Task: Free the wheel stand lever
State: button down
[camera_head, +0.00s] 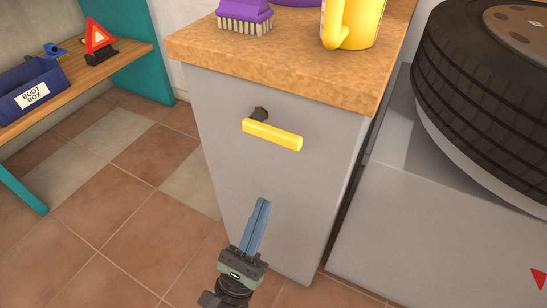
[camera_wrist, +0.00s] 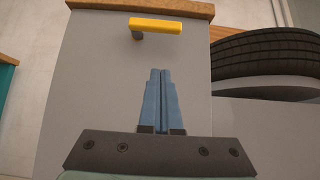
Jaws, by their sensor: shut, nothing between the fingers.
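A yellow lever (camera_head: 272,134) sticks out from a dark pivot (camera_head: 260,114) on the grey front of a wood-topped cabinet. It lies close to horizontal in the head view, sloping slightly down to the right. It also shows at the top of the wrist view (camera_wrist: 156,25). My gripper (camera_head: 264,203) has blue fingers, shut together and empty, below the lever and apart from it. In the wrist view the fingertips (camera_wrist: 161,72) point up toward the lever. A black tyre (camera_head: 490,90) with a brown hub lies on a grey stand (camera_head: 400,190) right of the cabinet.
The wooden top (camera_head: 290,60) carries a purple brush (camera_head: 243,17) and a yellow container (camera_head: 352,25). At left, a bench (camera_head: 110,62) holds a blue boot box (camera_head: 32,92) and a red warning triangle (camera_head: 98,36). The tiled floor (camera_head: 120,220) between is clear.

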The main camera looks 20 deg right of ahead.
aim_at(275, 128)
jog(key=w+d+r, duration=0.3)
jog(key=d+r, duration=0.1)
jog(key=r, duration=0.5)
